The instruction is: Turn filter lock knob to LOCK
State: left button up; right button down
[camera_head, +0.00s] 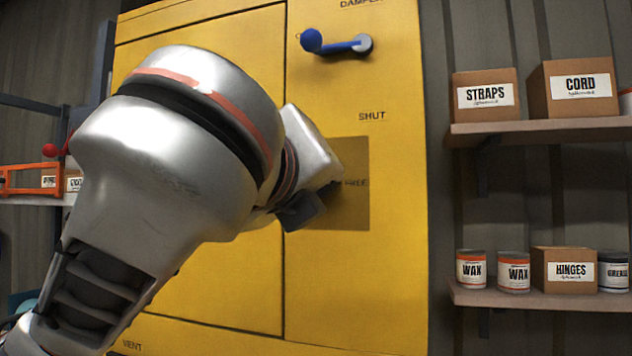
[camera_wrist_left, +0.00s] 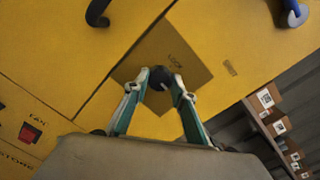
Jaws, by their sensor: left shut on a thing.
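The filter lock knob (camera_wrist_left: 160,77) is a small dark knob on a darker square plate (camera_wrist_left: 193,47) on the yellow cabinet; the plate also shows in the head view (camera_head: 352,215). My left gripper (camera_wrist_left: 160,82) is shut on the knob, one finger on each side. In the head view my left arm and wrist cover the knob and most of the gripper. The word FREE shows at the plate's right side in the head view. A small label, seemingly LOCK, shows above the knob in the wrist view. The knob's pointing direction cannot be told. My right gripper is not in view.
A blue damper lever (camera_head: 338,45) juts from the cabinet (camera_head: 395,275) above the plate. A red switch (camera_wrist_left: 30,132) shows at lower left in the wrist view. Shelves at right hold a STRAPS box (camera_head: 486,96), a CORD box (camera_head: 580,88) and several cans.

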pick_arm(q)
jog(key=shift+n, duration=0.3)
jog(key=shift+a+r+n+g+h+b, duration=0.15)
jog(key=shift+n+b, duration=0.65)
jog(key=shift+n, duration=1.95)
jog(key=shift+d+f+n+g+h+b, duration=0.1)
jog(key=shift+n+b, duration=0.75)
jog(key=shift+n, duration=1.95)
jog(key=shift+a+r+n+g+h+b, duration=0.15)
jog(key=shift+n+b, duration=0.65)
jog(key=shift+n, duration=1.95)
jog(key=o, duration=1.1)
jog(key=shift+w+d+f, duration=0.1)
